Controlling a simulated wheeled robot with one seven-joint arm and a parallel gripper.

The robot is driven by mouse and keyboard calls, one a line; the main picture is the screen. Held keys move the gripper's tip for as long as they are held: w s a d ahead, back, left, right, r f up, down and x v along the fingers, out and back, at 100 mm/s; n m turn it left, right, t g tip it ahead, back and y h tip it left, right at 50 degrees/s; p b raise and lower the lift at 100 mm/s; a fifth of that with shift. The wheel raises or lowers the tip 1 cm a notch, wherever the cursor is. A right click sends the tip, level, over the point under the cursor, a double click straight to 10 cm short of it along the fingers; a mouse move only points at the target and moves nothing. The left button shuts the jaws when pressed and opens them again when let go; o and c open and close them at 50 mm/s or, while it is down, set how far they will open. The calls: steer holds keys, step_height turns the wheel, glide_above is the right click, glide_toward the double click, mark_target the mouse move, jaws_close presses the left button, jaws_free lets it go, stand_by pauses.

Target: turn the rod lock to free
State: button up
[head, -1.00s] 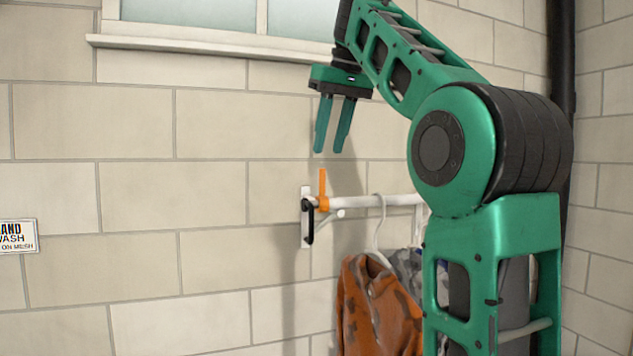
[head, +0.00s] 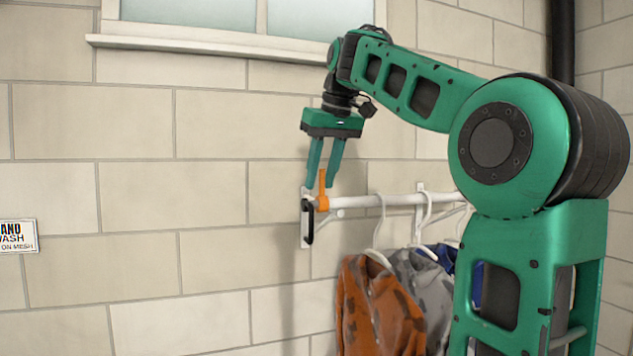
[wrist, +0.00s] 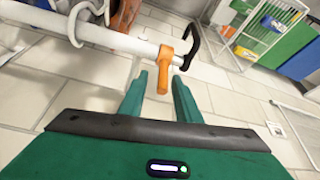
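The rod lock is an orange lever (head: 323,198) on the left end of a white rod (head: 400,199), next to a black loop handle (head: 307,222). The lever points upward in the head view. My gripper (head: 319,187) is open and points down above the rod, with its fingertips at the lever's height. In the wrist view the orange lever (wrist: 165,68) lies between the two finger lines of my gripper (wrist: 160,78), with a gap on each side. I see no clear contact.
Clothes on white hangers, among them an orange patterned garment (head: 372,310) and a grey one (head: 425,290), hang from the rod to the right. A window sill (head: 210,48) is above. The brick wall to the left is clear apart from a small sign (head: 18,236).

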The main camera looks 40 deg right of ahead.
jaws_close()
